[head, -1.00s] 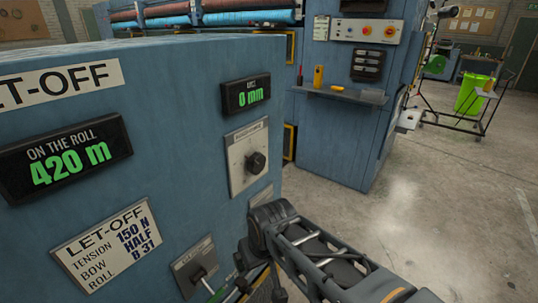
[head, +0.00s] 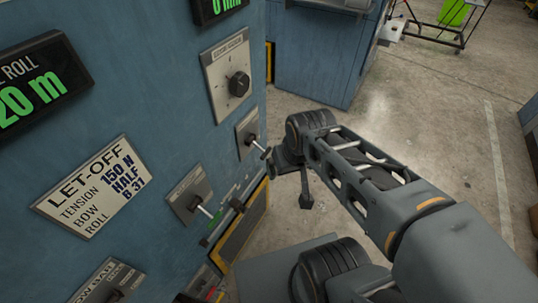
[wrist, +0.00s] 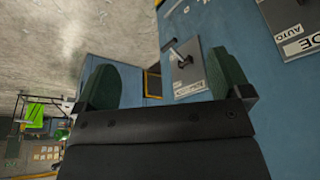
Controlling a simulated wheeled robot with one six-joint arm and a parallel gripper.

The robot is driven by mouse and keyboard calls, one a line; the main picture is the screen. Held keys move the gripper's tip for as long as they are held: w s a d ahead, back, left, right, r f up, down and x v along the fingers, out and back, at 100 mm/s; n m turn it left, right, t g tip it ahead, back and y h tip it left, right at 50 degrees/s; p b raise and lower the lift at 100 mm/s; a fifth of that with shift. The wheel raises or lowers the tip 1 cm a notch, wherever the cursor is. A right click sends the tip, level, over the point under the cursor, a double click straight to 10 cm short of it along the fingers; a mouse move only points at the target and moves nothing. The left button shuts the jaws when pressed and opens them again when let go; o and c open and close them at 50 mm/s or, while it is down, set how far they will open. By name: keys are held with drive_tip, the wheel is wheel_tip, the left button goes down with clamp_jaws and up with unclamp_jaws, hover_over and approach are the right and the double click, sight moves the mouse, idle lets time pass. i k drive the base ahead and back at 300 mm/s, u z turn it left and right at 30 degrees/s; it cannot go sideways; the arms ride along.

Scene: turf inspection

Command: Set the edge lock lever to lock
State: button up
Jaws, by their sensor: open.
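Two small lever plates are on the blue let-off panel in the head view: a right one (head: 248,133) near the panel's edge and a lower left one (head: 190,192). Each has a lever with a pale rod sticking out. Their labels are too small to read, so I cannot tell which is the edge lock lever. My gripper (head: 287,163) is just right of the right plate, partly hidden by my arm. In the wrist view the fingers (wrist: 165,80) are apart and empty. A lever plate (wrist: 190,75) shows beyond them, by the right finger, with no visible contact.
A dial plate (head: 229,75) with a black knob is above the levers. Another control plate (head: 110,282) is at the lower left. A plate marked "AUTO" (wrist: 292,25) is in the wrist view's corner. Concrete floor (head: 440,130) to the right is clear.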

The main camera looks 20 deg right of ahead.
sight(258, 147)
drive_tip(key=u, duration=1.3)
drive_tip(key=k, duration=0.35)
drive_tip(key=z, duration=0.7)
